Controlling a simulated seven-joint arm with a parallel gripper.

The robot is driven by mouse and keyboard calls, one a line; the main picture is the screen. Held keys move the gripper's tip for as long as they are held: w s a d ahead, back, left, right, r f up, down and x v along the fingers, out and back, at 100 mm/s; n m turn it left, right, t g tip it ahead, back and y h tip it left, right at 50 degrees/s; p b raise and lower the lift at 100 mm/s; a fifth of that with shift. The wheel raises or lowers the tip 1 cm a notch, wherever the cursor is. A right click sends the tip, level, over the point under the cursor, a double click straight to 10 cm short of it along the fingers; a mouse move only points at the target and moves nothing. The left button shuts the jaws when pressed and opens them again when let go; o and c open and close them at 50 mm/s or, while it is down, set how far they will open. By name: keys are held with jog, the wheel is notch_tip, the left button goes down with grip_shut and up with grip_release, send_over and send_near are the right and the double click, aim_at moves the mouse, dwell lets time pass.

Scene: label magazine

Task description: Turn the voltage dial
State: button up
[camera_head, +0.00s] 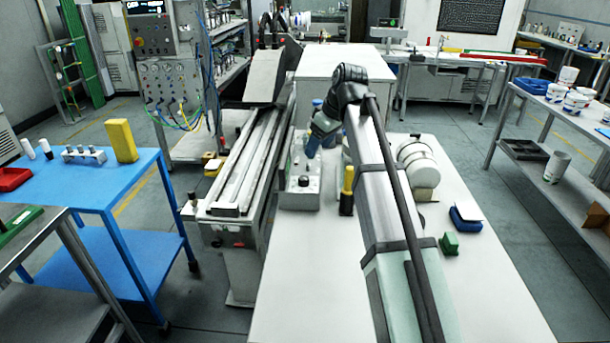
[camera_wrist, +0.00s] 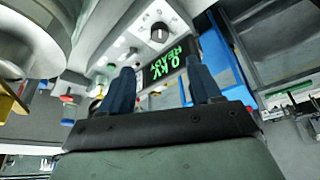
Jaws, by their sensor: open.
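The voltage dial, a dark round knob (camera_wrist: 159,32), sits on a pale grey panel beside a black display (camera_wrist: 171,64) with green text, which appears upside down and seems to read "0 kV READY". In the head view, the grey control box (camera_head: 299,197) stands on the white bench, with a small dark knob (camera_head: 303,181) on its face. My gripper (camera_wrist: 163,80) has its two blue fingers spread apart with nothing between them. The dial lies beyond the fingertips, apart from them. In the head view my gripper (camera_head: 311,150) is above the box, partly hidden by my arm.
A yellow and black upright object (camera_head: 347,190) stands just right of the box. White discs (camera_head: 418,165), a blue box (camera_head: 466,217) and a green block (camera_head: 450,243) are on the bench's right side. A long metal rail (camera_head: 247,165) runs along the left. The bench front is clear.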

aim_at(304, 178)
jog(key=x, duration=1.3)
jog(key=shift+w+a, duration=0.1)
jog(key=c, duration=1)
